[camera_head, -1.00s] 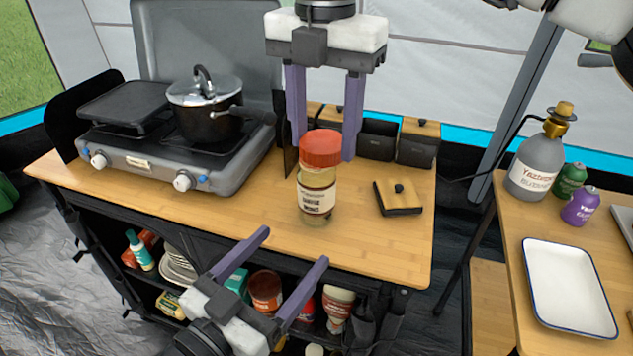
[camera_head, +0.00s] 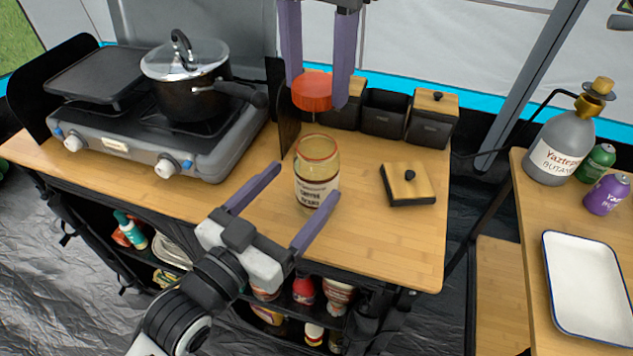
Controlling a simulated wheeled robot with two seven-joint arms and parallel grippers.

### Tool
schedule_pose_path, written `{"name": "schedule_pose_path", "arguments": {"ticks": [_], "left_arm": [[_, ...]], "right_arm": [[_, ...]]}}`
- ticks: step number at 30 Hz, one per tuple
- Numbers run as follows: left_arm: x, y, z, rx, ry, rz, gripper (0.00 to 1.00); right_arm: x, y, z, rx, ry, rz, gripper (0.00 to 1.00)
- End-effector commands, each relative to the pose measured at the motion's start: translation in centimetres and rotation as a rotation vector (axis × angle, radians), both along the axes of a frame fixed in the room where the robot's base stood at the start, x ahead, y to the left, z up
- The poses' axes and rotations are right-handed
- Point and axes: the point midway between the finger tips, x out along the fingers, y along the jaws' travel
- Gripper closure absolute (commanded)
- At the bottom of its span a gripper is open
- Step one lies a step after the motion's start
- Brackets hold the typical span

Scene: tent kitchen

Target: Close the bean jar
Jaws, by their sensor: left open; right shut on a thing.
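The glass bean jar (camera_head: 317,172) stands upright and uncapped on the wooden counter, with a printed label on its front. Its red lid (camera_head: 311,92) is held in the air above and behind the jar mouth, apart from it. My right gripper (camera_head: 318,92) comes down from above and is shut on this lid. My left gripper (camera_head: 306,183) is open, reaching from the lower left, its fingertips close to the lower front of the jar. The right-hand fingertip overlaps the jar's lower edge in view; I cannot tell whether it touches.
A square wooden lid (camera_head: 408,184) with a black knob lies right of the jar. Dark canisters (camera_head: 383,112) stand behind, one open. A stove (camera_head: 150,140) with a lidded pot (camera_head: 190,85) is at left. The counter's front right (camera_head: 390,245) is clear.

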Motion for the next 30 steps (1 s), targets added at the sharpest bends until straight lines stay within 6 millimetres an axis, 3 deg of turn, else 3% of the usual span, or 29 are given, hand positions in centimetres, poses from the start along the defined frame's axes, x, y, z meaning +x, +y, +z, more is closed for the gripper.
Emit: {"name": "schedule_pose_path", "arguments": {"ticks": [9,15,28,30], "left_arm": [[5.2,-3.4,0.1,-0.001,-0.002,0.000,0.22],[7.3,-4.7,0.1,-0.002,-0.001,0.000,0.22],[8.0,-5.2,0.1,-0.001,-0.001,-0.001,0.22],[8.0,-5.2,0.1,-0.001,-0.001,-0.001,0.30]], "right_arm": [[0.0,0.0,0.0,0.000,0.000,0.000,0.72],[0.0,0.0,0.0,0.000,0.000,0.000,0.72],[0.0,0.0,0.0,0.000,0.000,0.000,0.72],[0.0,0.0,0.0,0.000,0.000,0.000,0.72]]}}
